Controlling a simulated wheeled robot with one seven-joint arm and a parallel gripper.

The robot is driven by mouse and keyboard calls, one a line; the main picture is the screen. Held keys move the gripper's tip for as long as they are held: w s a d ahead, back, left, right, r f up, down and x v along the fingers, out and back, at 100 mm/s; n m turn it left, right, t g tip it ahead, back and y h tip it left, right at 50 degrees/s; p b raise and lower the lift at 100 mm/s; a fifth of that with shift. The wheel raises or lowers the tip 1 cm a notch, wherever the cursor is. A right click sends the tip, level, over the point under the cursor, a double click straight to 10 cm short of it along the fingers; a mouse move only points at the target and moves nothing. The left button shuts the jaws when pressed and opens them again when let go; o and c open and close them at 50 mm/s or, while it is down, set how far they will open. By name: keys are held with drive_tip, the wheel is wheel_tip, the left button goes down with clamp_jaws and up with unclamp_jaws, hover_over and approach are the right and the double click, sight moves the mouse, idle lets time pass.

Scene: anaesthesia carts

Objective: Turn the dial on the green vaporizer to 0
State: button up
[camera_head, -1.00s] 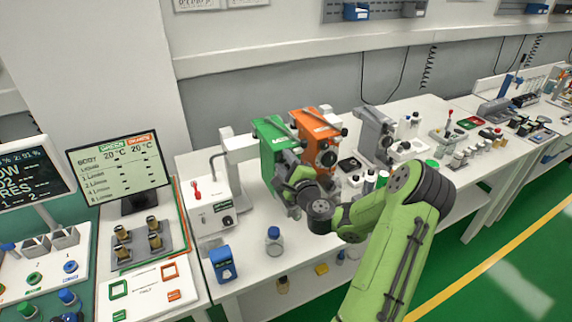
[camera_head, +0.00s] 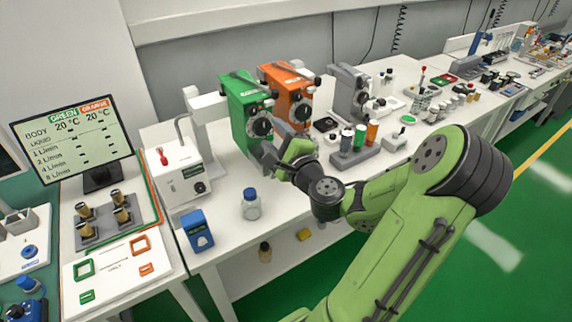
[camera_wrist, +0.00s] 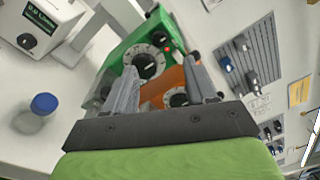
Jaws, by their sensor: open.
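The green vaporizer (camera_head: 237,108) stands on the white table, with a black round dial (camera_head: 261,127) on its front. In the wrist view the green vaporizer (camera_wrist: 116,55) is tilted, and its dial (camera_wrist: 146,62) with white markings shows ahead of the fingers, nearer the left one. My gripper (camera_wrist: 163,78) is open and empty, a short way from the dial and apart from it. In the head view my gripper (camera_head: 278,145) is just in front of and below the dial. The dial's marks are too small to read.
An orange vaporizer (camera_head: 286,84) stands close to the right of the green one. A grey unit (camera_head: 349,95) is farther right. A blue-capped jar (camera_head: 251,205) and a blue box (camera_head: 198,231) stand near the front edge. A white machine (camera_head: 177,171) is at left.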

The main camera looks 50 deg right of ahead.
drive_tip(key=b+v, duration=0.5)
drive_tip(key=b, duration=0.1)
drive_tip(key=shift+s+a, duration=0.1)
drive_tip(key=shift+s, duration=0.1)
idle(0.4)
